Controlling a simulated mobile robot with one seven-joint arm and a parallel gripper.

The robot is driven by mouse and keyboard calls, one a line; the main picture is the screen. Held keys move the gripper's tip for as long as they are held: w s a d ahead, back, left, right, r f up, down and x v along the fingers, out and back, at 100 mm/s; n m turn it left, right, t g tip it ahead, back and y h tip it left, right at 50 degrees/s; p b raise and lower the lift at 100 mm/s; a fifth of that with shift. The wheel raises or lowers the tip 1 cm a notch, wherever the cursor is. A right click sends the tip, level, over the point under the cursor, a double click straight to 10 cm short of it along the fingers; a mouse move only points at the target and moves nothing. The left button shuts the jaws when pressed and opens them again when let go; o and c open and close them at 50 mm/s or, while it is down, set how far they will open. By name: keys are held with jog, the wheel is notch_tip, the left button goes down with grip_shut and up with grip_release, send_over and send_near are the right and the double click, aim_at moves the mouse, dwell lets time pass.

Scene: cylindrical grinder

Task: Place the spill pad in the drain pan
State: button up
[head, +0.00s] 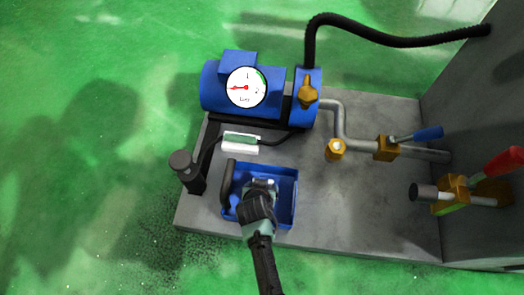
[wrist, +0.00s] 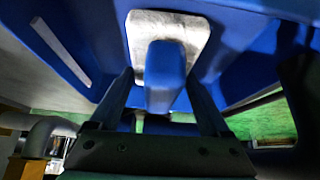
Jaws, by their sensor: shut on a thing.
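The drain pan (head: 288,207) is an open blue tray on the grey base in the head view. Its blue inside also shows across the top of the wrist view (wrist: 75,32). My gripper (head: 262,186) is down inside the pan. In the wrist view its fingers (wrist: 160,78) are on either side of a blue block on a pale grey plate, which I take to be the spill pad (wrist: 150,27). The gripper is shut on this block. The plate is against or just above the pan floor; I cannot tell which. My wrist hides most of it in the head view.
A black upright handle (head: 227,186) is at the pan's left side. A white and green box (head: 240,143) is just behind the pan. A blue motor with a gauge (head: 245,88) stands farther back. Brass valves (head: 336,150) and pipes are to the right. Left of the base is open green floor.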

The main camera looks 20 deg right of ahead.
jog(key=shift+f, duration=0.5)
jog(key=shift+f, duration=0.15)
jog(key=o, duration=1)
jog(key=shift+r, duration=0.3)
jog(key=p+v, duration=0.8)
jog(key=v, duration=0.3)
jog(key=shift+s+a+r+p, duration=0.15)
jog(key=shift+s+r+p, duration=0.05)
jog(key=shift+r+p, duration=0.1)
